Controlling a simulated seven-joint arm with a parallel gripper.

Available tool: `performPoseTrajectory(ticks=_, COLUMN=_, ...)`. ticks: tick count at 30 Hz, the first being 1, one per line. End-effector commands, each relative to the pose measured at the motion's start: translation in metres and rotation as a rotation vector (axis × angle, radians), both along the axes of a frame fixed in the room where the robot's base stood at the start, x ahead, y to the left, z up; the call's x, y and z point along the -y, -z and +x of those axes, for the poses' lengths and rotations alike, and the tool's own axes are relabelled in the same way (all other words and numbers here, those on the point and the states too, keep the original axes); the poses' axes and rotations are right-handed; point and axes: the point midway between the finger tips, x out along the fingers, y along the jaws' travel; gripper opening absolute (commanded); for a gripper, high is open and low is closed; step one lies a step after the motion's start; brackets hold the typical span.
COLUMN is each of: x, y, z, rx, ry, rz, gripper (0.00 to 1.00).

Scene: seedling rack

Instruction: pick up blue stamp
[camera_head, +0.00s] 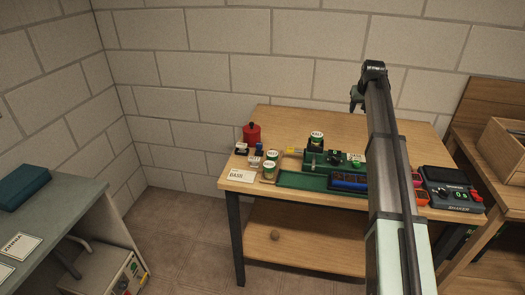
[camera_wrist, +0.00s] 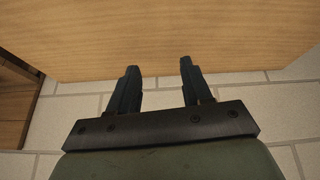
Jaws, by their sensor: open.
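A small blue-topped item (camera_head: 259,147), which looks like the blue stamp, stands on the left part of the wooden table, just below and right of a red can. It is too small to make out in detail. My gripper is open and empty in the wrist view (camera_wrist: 160,66), with its two dark fingers apart. In the head view my gripper (camera_head: 355,99) is a small dark shape high above the table's back, right of the stamp and well away from it. The stamp is not in the wrist view.
The wooden table (camera_head: 290,120) also holds a red can (camera_head: 252,133), white-lidded jars (camera_head: 271,157), a white card (camera_head: 242,176), a green tray (camera_head: 300,181) and a dark device (camera_head: 451,190). My arm hides part of the table's right side. The back left is bare.

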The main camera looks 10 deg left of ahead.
Motion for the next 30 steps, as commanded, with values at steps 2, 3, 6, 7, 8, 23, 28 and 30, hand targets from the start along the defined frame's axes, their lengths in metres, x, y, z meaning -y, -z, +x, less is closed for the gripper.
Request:
performPoseTrajectory(ticks=2, x=-0.055, y=0.005, z=-0.013, rx=-0.026, ry=-0.089, rz=-0.003, gripper=0.49)
performPoseTrajectory(ticks=3, x=-0.079, y=0.007, z=-0.020, rx=-0.040, ry=-0.130, rz=-0.004, gripper=0.49)
performPoseTrajectory(ticks=6, x=-0.137, y=0.011, z=-0.039, rx=-0.072, ry=-0.237, rz=-0.011, gripper=0.49)
performPoseTrajectory(ticks=7, x=-0.155, y=0.013, z=-0.045, rx=-0.082, ry=-0.269, rz=-0.013, gripper=0.49)
performPoseTrajectory(ticks=8, x=-0.172, y=0.014, z=-0.052, rx=-0.092, ry=-0.301, rz=-0.014, gripper=0.49)
performPoseTrajectory(ticks=23, x=-0.348, y=0.028, z=-0.149, rx=-0.195, ry=-0.669, rz=-0.041, gripper=0.49)
performPoseTrajectory(ticks=28, x=-0.355, y=0.040, z=-0.150, rx=-0.201, ry=-0.684, rz=-0.042, gripper=0.49)
performPoseTrajectory(ticks=30, x=-0.357, y=0.050, z=-0.148, rx=-0.202, ry=-0.683, rz=-0.042, gripper=0.49)
